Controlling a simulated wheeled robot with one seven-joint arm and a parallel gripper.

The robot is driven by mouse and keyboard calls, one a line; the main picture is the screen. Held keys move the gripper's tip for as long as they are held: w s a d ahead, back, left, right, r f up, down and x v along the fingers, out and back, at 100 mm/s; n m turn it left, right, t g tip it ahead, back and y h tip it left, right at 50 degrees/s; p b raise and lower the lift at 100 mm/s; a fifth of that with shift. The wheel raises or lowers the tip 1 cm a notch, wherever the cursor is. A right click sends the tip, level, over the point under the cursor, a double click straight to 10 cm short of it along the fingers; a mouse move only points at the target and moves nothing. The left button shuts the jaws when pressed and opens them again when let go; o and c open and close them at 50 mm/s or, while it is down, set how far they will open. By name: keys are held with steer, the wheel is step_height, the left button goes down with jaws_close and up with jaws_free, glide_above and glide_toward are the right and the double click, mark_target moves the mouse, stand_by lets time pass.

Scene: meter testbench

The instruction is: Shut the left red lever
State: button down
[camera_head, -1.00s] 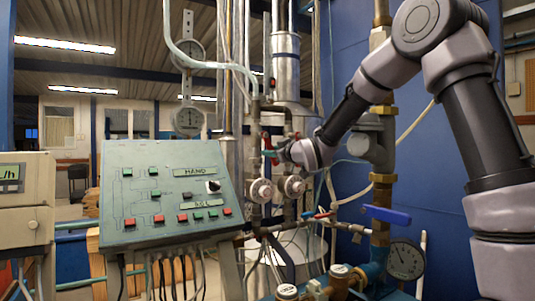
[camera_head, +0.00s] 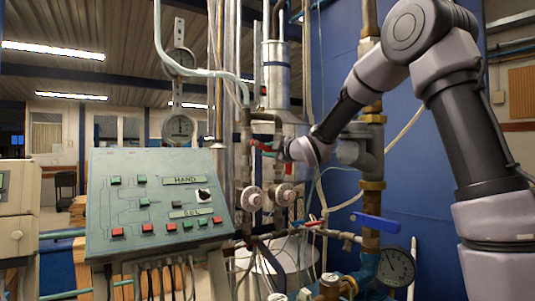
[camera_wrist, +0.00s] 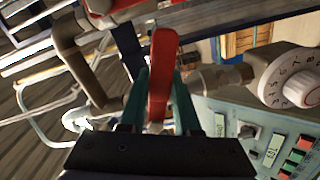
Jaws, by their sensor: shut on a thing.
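The left red lever (camera_head: 262,146) is on the left vertical pipe in the head view, above the white round knobs. In the wrist view the red lever (camera_wrist: 160,75) stands between the two teal fingers of my gripper (camera_wrist: 160,98). The fingers are shut on it, one on each side. In the head view my gripper (camera_head: 277,149) is at the lever's right end, and its fingers are small and partly hidden there. Another red part (camera_wrist: 112,12) shows at the top of the wrist view.
A control panel (camera_head: 150,207) with coloured buttons stands at left. White round knobs (camera_head: 251,198) sit below the lever. A red handle (camera_head: 308,223), a blue handle (camera_head: 381,222) and a pressure gauge (camera_head: 396,266) are lower right. Pipes crowd the space around my gripper.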

steer(key=shift+r+n, duration=0.15)
steer(key=shift+n, duration=0.15)
steer(key=c, duration=0.6)
jaws_free()
steer(key=v, duration=1)
steer(key=shift+s+d, duration=0.3)
